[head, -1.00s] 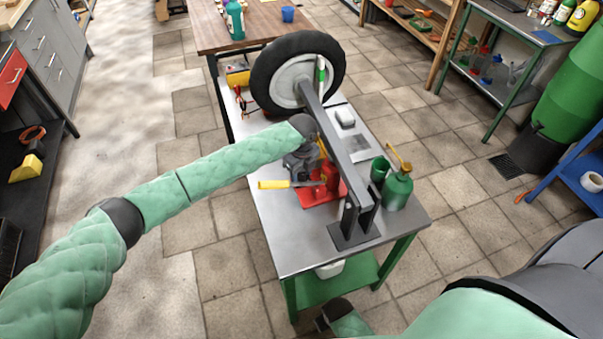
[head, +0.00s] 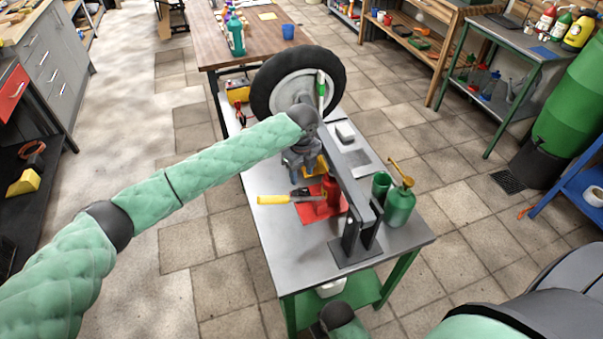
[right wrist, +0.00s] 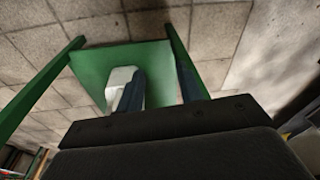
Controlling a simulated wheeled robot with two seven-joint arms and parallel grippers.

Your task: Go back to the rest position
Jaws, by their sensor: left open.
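My left arm reaches in from the left over the metal workbench (head: 285,262). My left gripper (head: 304,176) points down beside the red jack (head: 331,190) and is partly hidden by the arm's end and the bar. It looks empty, though its fingertips are hard to make out. A yellow-handled tool (head: 273,199) lies on the bench just left of the jack. My right arm shows only as a stub at the bottom of the head view. In the right wrist view my right gripper (right wrist: 160,85) has its two dark fingers apart, above the green lower shelf (right wrist: 90,72).
A wheel (head: 268,88) on a grey bar stand fills the bench's far end. A green oil can (head: 399,207) and green cup (head: 381,184) stand at the right edge. A white container (right wrist: 118,80) sits on the shelf, appearing beside one right finger. Tiled floor left is clear.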

